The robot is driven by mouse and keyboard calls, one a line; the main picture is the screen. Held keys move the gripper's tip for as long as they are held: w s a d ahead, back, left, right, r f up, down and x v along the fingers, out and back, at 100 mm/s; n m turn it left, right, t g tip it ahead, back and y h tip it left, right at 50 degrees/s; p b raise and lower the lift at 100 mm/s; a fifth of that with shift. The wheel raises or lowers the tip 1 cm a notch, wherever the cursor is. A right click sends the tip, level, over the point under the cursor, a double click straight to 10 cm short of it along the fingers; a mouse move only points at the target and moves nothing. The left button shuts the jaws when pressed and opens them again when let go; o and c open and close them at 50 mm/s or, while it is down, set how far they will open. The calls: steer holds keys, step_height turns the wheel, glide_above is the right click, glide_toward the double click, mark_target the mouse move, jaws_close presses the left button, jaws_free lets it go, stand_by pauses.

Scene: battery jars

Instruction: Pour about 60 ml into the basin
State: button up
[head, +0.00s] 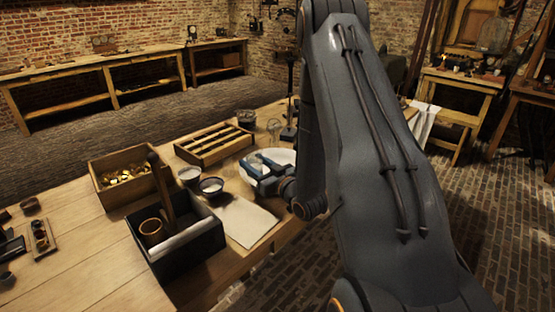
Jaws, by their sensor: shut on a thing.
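A white basin (285,156) stands near the table's right edge, partly hidden by my gripper and arm. My gripper (255,164) is over the basin's near left part, with its blue-grey fingers pointing left. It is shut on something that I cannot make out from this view. I cannot tell whether any liquid is in the basin or flowing into it. A small pale cup (189,174) and a dark-rimmed bowl with pale contents (211,186) stand just left of the gripper, apart from it.
A pale sheet (248,222) lies in front of the gripper. A black box (185,253) holds a wooden cup (152,231). Behind are a wooden box of brass pieces (105,198), a slatted wooden rack (222,153) and a dark jar (246,117). The table's left front is mostly clear.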

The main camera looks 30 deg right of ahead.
steer(key=shift+s+a+f+p, duration=0.1)
steer(key=shift+s+a+p, duration=0.35)
steer(key=shift+a, duration=0.15)
steer(key=shift+s+a+p, duration=0.3)
steer(key=shift+a+p, duration=0.1)
steer(key=shift+a, duration=0.15)
steer(key=shift+d+m, duration=0.15)
steer(key=shift+m, duration=0.15)
